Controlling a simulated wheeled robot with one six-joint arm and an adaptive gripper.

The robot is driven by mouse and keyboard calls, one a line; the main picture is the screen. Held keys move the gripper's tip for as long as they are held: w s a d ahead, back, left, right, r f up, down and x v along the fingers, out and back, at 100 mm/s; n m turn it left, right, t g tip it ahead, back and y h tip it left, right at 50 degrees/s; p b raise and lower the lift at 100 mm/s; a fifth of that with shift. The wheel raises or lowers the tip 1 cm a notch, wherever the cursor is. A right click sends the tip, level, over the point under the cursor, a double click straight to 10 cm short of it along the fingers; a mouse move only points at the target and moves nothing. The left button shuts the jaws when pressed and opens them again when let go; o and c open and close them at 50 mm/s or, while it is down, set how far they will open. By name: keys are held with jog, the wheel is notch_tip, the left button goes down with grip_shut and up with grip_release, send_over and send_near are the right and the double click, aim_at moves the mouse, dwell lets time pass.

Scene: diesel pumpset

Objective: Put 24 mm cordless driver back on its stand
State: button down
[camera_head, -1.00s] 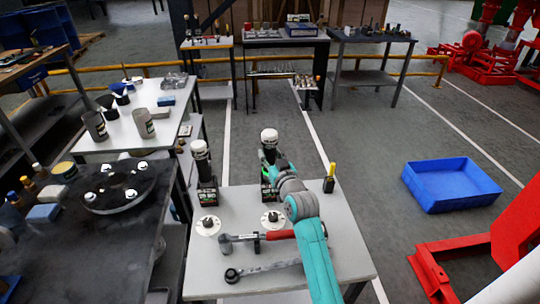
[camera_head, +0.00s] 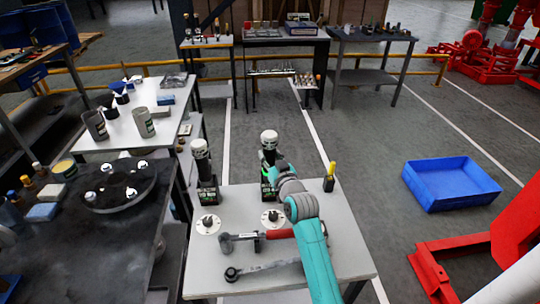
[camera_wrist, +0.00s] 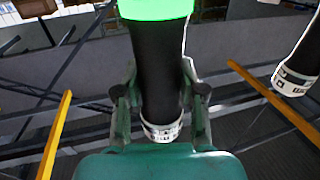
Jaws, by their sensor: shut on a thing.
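My gripper (camera_wrist: 158,95) is shut on the black barrel of a cordless driver (camera_wrist: 155,60), with one finger on each side. The driver has a bright green part at the top of the wrist view and a white lettered band at the bottom. In the head view the held driver (camera_head: 268,139) is upright at the back of the grey table, its white cap up. My arm partly hides its lower end, so I cannot tell whether it touches the table. A second, similar driver (camera_head: 201,165) stands upright to its left, and shows in the wrist view (camera_wrist: 299,62).
Two white round discs (camera_head: 208,225) (camera_head: 272,219) lie in front of the drivers on the table (camera_head: 220,284). A red-handled wrench (camera_head: 278,234) and a grey ratchet (camera_head: 258,270) lie nearer. A small yellow-topped tool (camera_head: 329,178) stands at the right back edge.

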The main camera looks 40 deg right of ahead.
jog(key=shift+f, duration=0.45)
jog(key=c, duration=0.7)
grip_release()
jog(key=shift+o, duration=0.5)
jog(key=shift+f, duration=0.2)
jog(key=shift+v, duration=3.8)
jog(key=shift+r, duration=0.1)
